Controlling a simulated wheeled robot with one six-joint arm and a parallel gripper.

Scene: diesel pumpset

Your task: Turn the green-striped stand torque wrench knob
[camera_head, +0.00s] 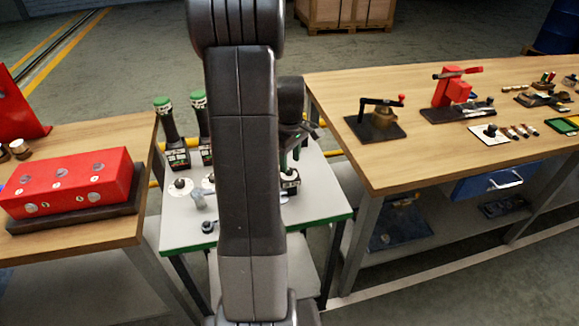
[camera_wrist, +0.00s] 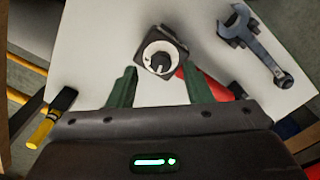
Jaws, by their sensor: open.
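In the wrist view a round black knob (camera_wrist: 158,62) with a white ring sits on a dark square base, on a pale tabletop. My gripper (camera_wrist: 159,71) is open, its two green fingers apart on either side of the knob's lower edge in the picture. I cannot tell whether they touch it. In the head view my arm hides the middle of the small green-edged table (camera_head: 185,236). Two upright black tools with green caps (camera_head: 164,104) (camera_head: 198,98) stand at its back left. No green stripe is clear on the knob.
In the wrist view a grey wrench (camera_wrist: 262,50) lies right of the knob, and a yellow-and-black handle (camera_wrist: 50,118) shows at left. In the head view a red box (camera_head: 68,180) is on the left bench and a red-handled device (camera_head: 455,88) on the right bench.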

